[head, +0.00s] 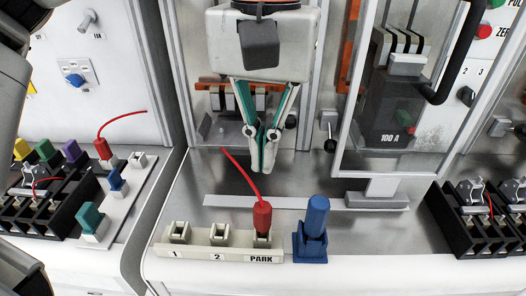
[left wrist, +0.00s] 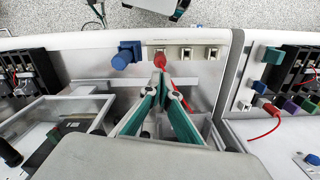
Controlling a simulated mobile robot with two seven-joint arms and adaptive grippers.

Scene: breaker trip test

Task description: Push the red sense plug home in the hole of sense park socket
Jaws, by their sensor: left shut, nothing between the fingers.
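The red sense plug (head: 262,216) stands upright in the socket marked PARK on the cream socket strip (head: 205,252), with its red lead curving up and left. How deep it sits I cannot tell. My left gripper (head: 262,168) is shut and empty, its fingers pointing down, above and behind the plug in the head view. In the left wrist view the closed fingertips (left wrist: 160,68) overlap the edge of the red plug (left wrist: 160,55); whether they touch it I cannot tell.
A blue plug in a blue holder (head: 313,228) stands right beside the strip. Sockets 1 (head: 179,231) and 2 (head: 219,233) are empty. A clear door (head: 398,90) stands at the right. Another red plug (head: 103,148) is on the left bench.

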